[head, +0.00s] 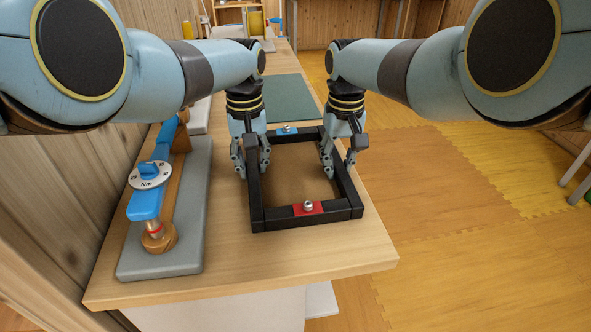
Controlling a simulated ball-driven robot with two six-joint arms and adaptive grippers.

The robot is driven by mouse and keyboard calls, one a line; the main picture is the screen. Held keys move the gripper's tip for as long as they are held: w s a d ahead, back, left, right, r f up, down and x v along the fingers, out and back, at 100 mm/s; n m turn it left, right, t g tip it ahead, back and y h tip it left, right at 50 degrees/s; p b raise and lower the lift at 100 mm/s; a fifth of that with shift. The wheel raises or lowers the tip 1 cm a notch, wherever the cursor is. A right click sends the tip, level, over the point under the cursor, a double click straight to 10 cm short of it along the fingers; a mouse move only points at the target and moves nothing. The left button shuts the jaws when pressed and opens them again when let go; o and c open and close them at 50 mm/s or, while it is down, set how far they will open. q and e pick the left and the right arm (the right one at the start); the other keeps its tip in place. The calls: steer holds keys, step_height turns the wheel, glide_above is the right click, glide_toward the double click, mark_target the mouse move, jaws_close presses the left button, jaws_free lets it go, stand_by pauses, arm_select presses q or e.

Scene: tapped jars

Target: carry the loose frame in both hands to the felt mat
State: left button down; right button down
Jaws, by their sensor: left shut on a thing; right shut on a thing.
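The loose frame (256,217) is a black rectangle with a red patch and a metal knob on its near side and a blue patch on its far side. My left gripper (251,165) is shut on its left side, and my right gripper (341,162) is shut on its right side, both towards the far end. The frame looks level over the wooden bench; I cannot tell whether it touches the top. The felt mat (289,98) is a flat dark green sheet farther back on the bench, beyond the frame and partly hidden by my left arm.
A grey slab (190,215) at the left of the bench (330,248) carries a blue tool with a white dial (150,175). A brown surface (300,178) shows inside the frame. The bench's right edge is close to the frame. Items stand at the far end.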

stand_by(0.3)
